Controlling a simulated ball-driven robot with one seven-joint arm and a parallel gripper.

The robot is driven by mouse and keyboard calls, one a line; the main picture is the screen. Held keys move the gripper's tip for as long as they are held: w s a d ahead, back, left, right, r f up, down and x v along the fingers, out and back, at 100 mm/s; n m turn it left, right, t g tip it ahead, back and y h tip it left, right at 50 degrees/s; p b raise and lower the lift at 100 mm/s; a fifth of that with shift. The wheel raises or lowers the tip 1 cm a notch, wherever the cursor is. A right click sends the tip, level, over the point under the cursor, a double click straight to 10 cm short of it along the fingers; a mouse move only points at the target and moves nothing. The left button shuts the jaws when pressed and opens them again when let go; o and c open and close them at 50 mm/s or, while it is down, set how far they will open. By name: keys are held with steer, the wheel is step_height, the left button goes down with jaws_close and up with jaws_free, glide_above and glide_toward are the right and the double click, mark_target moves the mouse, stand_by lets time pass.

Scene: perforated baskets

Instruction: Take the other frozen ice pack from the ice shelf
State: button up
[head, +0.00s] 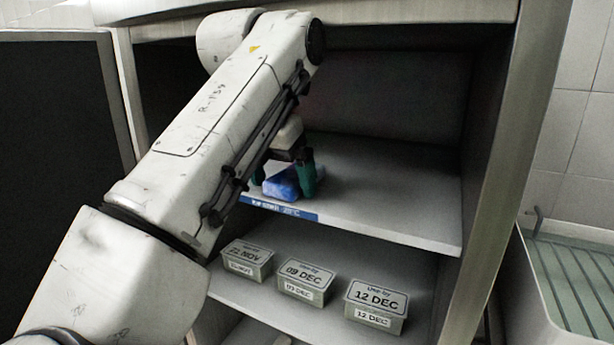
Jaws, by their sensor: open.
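A blue ice pack (282,184) lies near the front edge of the upper shelf (400,208), which carries a blue label strip (279,208). My gripper (284,183) is low over the shelf with its green fingers on either side of the pack. The jaws are open; whether a finger touches the pack I cannot tell. My arm hides the left part of the shelf.
Several perforated-looking surfaces are not clear, but three labelled boxes stand on the shelf below: 21 NOV (246,260), 09 DEC (306,280) and 12 DEC (376,305). The cabinet's right side wall (505,170) bounds the shelves. The upper shelf's right part is clear. A pale basket (570,285) stands at right.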

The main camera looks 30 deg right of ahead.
steer(key=shift+f, duration=0.15)
steer(key=shift+c, duration=0.2)
steer(key=c, duration=1.1)
steer(key=shift+c, duration=0.2)
steer(key=shift+d, duration=0.1)
